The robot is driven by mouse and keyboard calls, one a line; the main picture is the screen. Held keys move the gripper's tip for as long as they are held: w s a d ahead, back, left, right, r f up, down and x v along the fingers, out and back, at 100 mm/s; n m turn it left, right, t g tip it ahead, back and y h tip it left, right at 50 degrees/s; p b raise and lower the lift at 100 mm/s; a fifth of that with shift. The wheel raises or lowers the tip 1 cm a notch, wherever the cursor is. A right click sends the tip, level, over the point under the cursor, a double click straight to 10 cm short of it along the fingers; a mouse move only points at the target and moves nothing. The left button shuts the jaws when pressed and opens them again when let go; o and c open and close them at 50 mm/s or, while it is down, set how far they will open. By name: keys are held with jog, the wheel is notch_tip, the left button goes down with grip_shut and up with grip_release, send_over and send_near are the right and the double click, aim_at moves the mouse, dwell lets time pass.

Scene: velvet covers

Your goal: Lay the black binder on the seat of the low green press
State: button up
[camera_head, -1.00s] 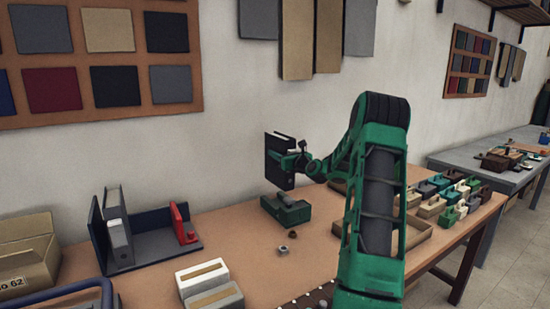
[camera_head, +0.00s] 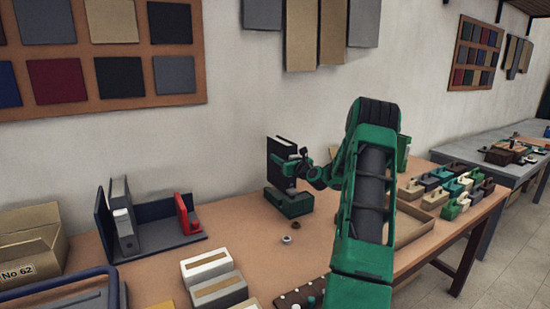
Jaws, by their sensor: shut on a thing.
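The black binder (camera_head: 280,156) stands upright in my gripper (camera_head: 293,166), which is shut on it. The low green press (camera_head: 287,203) sits on the brown table below the binder. The binder's lower edge is just above or at the press; I cannot tell whether they touch. The binder and gripper hide part of the press's top, its seat included. My green arm reaches in from the right.
A dark blue rack (camera_head: 158,229) with a grey binder (camera_head: 123,218) and a red piece (camera_head: 187,214) stands to the left. Light boxes (camera_head: 214,280) are in front. Two small round parts (camera_head: 291,239) lie before the press. A shallow tray (camera_head: 410,226) and several small coloured boxes (camera_head: 450,190) are right.

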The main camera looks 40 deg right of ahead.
jog(key=shift+f, duration=2)
jog(key=o, duration=1.5)
jog(key=shift+f, duration=0.1)
